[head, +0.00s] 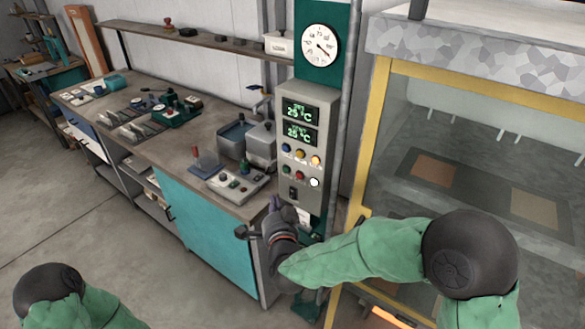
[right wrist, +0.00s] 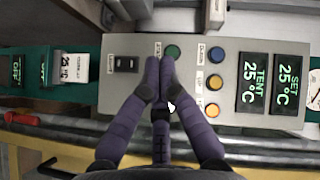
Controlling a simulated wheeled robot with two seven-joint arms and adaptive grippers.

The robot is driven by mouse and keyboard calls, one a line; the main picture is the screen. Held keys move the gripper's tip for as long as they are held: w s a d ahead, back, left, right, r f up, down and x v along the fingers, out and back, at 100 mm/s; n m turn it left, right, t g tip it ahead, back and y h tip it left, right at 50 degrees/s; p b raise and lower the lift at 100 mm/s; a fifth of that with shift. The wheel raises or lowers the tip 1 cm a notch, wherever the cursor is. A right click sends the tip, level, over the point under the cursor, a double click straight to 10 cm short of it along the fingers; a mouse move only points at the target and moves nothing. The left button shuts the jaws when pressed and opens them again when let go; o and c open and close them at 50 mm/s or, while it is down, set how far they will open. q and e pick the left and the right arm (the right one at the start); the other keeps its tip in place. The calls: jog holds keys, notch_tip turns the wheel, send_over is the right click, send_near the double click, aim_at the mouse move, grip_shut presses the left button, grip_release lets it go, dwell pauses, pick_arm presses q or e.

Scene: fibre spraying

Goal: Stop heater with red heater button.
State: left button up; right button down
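The grey control panel (head: 322,112) stands upright on a teal post at the table's right end. In the head view, its lower button row holds a green button (head: 286,169), the red heater button (head: 299,175) and a bright white button (head: 314,182). My right gripper (head: 279,206) is just below and left of the panel's lower end. In the right wrist view, its purple fingers (right wrist: 160,62) are together and empty, in front of the panel beside the green button (right wrist: 172,52). The fingers hide the red button there. My left gripper is out of view.
Two displays (head: 299,121) read 25 °C. A blue button and two orange ones form the upper row. A gauge (head: 320,45) is above. A glass booth with a yellow frame (head: 372,130) stands right. The workbench (head: 150,145) on the left carries tools and containers.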

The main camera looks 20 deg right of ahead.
aim_at(300, 176)
jog(key=shift+r, duration=0.2)
jog(key=w+d+b, duration=0.1)
jog(key=w+d, duration=0.4)
jog(key=d, duration=0.2)
jog(key=shift+w+b, duration=0.2)
jog(key=shift+b, duration=0.2)
jog(key=shift+w, duration=0.1)
dwell(1.5)
jog(key=shift+w+d+b, duration=0.15)
jog(key=shift+d+b, duration=0.15)
jog(key=shift+b, duration=0.1)
